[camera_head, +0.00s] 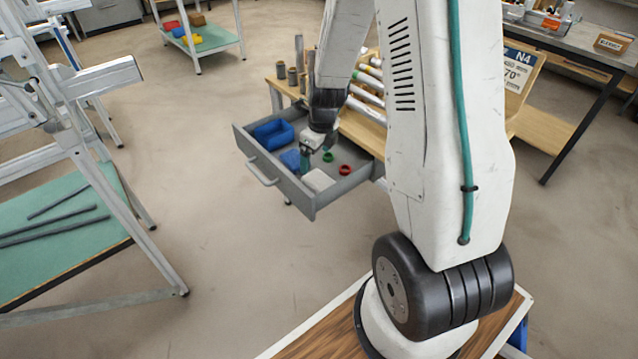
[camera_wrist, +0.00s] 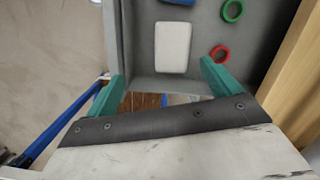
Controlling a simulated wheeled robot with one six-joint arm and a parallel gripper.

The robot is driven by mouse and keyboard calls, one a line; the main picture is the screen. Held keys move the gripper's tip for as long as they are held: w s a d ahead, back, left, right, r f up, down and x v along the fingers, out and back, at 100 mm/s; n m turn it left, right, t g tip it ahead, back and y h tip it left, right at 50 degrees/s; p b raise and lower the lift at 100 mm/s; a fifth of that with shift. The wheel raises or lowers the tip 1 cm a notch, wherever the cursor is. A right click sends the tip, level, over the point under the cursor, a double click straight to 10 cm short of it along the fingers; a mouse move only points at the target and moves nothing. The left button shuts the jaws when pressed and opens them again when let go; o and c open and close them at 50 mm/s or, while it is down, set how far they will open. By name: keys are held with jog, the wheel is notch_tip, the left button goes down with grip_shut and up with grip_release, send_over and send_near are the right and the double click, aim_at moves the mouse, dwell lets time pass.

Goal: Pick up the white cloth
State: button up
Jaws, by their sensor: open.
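The white cloth (camera_wrist: 172,47) is a small folded rectangle lying flat on the grey floor of an open drawer. In the head view the white cloth (camera_head: 319,180) lies near the drawer's front right corner. My gripper (camera_wrist: 163,72) has two teal fingers, spread apart with nothing between them. In the wrist view the cloth lies ahead of the fingertips, between their lines. In the head view my gripper (camera_head: 305,164) reaches down over the drawer (camera_head: 307,203), close to the cloth. The height gap to the cloth is hard to judge.
A green ring (camera_wrist: 232,11) and a red ring (camera_wrist: 219,53) lie right of the cloth. A blue bin (camera_head: 273,134) and a blue item (camera_head: 291,160) share the drawer. The drawer walls stand close around. A wooden bench (camera_head: 362,131) adjoins the drawer.

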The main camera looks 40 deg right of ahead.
aim_at(320, 180)
jog(key=f+m, duration=0.1)
jog(key=d+f+m, duration=0.1)
jog(key=f, duration=0.1)
jog(key=d+f, duration=0.1)
jog(key=shift+w+f+m, duration=0.15)
jog(key=shift+w+m, duration=0.05)
jog(key=shift+m, duration=0.2)
jog(key=f, duration=0.5)
jog(key=w+f, duration=0.1)
jog(key=f, duration=0.1)
jog(key=shift+d+f, duration=0.15)
jog(key=shift+s, duration=0.1)
jog(key=c, duration=1.1)
